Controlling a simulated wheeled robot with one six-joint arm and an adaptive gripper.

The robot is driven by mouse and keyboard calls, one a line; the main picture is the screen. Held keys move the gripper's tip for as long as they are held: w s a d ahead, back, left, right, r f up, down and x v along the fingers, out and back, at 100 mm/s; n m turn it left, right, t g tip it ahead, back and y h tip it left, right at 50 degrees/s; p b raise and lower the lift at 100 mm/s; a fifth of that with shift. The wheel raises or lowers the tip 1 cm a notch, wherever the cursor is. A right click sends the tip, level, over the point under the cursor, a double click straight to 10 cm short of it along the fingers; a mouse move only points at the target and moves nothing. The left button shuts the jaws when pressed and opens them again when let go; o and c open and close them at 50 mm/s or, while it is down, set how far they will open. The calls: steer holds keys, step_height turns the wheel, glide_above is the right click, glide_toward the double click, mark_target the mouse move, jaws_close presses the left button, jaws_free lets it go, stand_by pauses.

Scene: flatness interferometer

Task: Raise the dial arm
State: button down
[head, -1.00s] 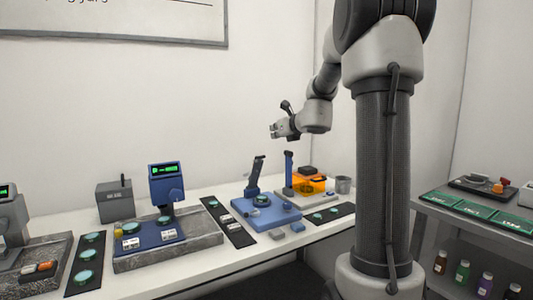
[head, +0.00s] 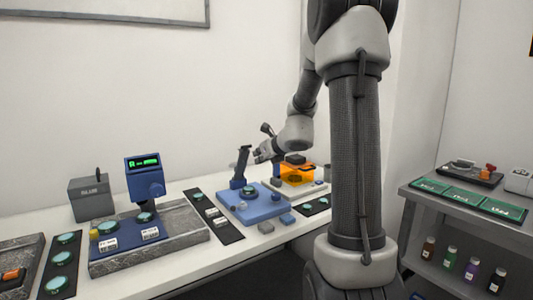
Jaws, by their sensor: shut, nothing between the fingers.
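A blue unit (head: 262,212) sits on the bench, with a dark upright arm (head: 241,166) at its back left, slightly tilted, and a small green disc (head: 249,189) on top. I cannot tell for sure which part is the dial arm. My gripper (head: 259,157) is shut and empty, just right of the top of the dark arm in the picture. I cannot tell whether they touch. Behind and right of it is a pale base (head: 308,190) with an orange see-through cover (head: 297,174).
At left, a blue display unit (head: 143,180) stands on a granite block (head: 182,247). A grey box (head: 91,199) is behind it. Dark strips with green discs lie between the stations. A separate grey shelf table (head: 420,205) is at right.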

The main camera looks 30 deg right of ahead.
steer(key=w, duration=0.2)
steer(key=w+r, duration=0.1)
steer(key=w, duration=0.1)
steer(key=shift+w, duration=0.1)
steer(key=shift+w, duration=0.1)
steer(key=w+r, duration=0.1)
steer(key=w, duration=0.1)
steer(key=w+r, duration=0.1)
steer(key=w, duration=0.1)
steer(key=w+r, duration=0.1)
steer(key=w, duration=0.1)
steer(key=shift+w+a+r, duration=0.15)
steer(key=shift+w+r, duration=0.15)
steer(key=shift+w, duration=0.1)
steer(key=shift+s, duration=0.1)
